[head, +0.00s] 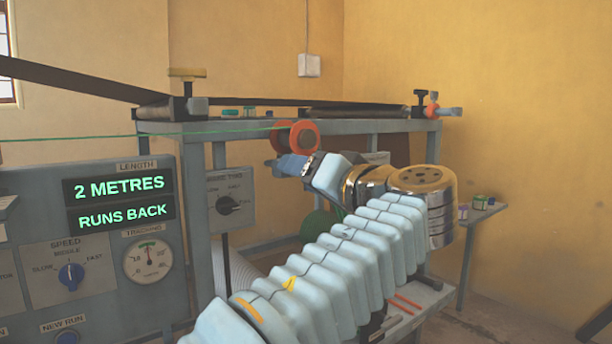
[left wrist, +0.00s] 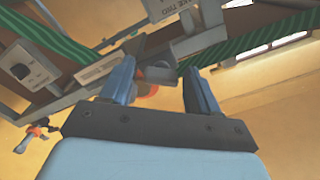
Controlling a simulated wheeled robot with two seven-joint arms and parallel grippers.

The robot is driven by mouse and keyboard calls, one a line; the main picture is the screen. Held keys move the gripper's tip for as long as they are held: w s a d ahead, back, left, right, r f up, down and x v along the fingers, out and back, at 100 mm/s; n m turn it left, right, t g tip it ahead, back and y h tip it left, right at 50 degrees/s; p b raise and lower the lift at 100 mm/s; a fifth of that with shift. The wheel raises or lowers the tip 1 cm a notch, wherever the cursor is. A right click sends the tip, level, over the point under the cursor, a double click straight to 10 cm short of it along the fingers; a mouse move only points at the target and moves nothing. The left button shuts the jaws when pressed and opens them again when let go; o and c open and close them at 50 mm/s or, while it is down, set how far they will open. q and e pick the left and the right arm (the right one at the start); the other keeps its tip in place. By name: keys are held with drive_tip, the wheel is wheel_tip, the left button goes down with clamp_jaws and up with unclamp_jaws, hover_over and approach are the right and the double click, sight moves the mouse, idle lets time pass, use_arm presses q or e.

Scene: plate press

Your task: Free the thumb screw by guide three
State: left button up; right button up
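My left gripper (head: 284,166) reaches in below the machine's top rail, its fingers pointing left, just below two orange rollers (head: 304,136). In the left wrist view the gripper (left wrist: 160,82) is open, with its two blue fingers apart. A small orange part (left wrist: 157,74) shows beyond the gap; I see nothing gripped. A dark knob with an orange piece (head: 433,108) sits at the right end of the rail, and a brass-topped knob (head: 187,74) at the left end. I cannot tell which part is guide three's thumb screw. My right gripper is not in view.
A control panel (head: 88,225) reading "2 METRES" and "RUNS BACK" stands at left. A smaller dial box (head: 231,199) hangs near the gripper. A green line (head: 130,135) crosses towards the rollers. A small side table (head: 484,210) holds little items at right.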

use_arm(q)
drive_tip(key=shift+r, duration=0.1)
drive_tip(key=p+v, duration=0.1)
drive_tip(key=v, duration=1.2)
drive_tip(key=shift+s+d, duration=0.25)
drive_tip(key=shift+s, duration=0.1)
